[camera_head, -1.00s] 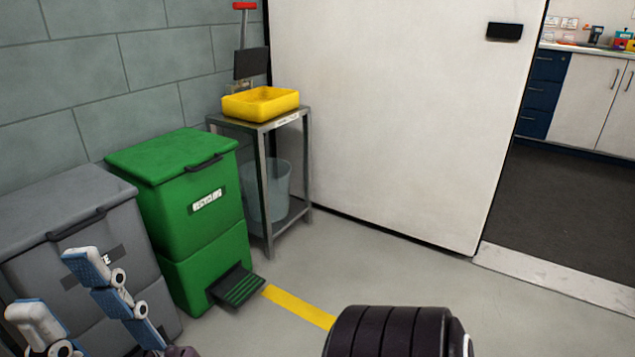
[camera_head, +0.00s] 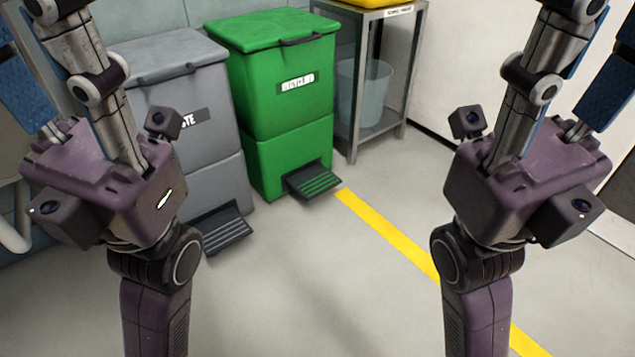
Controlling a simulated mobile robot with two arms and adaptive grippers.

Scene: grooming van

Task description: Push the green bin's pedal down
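The green recycling bin (camera_head: 268,95) stands upright against the wall with its lid shut. Its dark pedal with green ridges (camera_head: 314,181) sticks out at the foot of its front, unobstructed and touched by nothing. My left gripper (camera_head: 38,60) is raised at the left, in front of the grey bin, its fingers apart and empty. My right gripper (camera_head: 592,60) is raised at the right, fingers apart and empty. Both grippers point up, away from the pedal, and their fingertips are partly cut off by the frame.
A grey waste bin (camera_head: 182,85) with its own pedal (camera_head: 224,231) stands left of the green bin. A metal stand (camera_head: 388,128) with a clear bucket (camera_head: 365,90) is at its right. A yellow line (camera_head: 395,237) crosses the floor. The floor before the pedals is clear.

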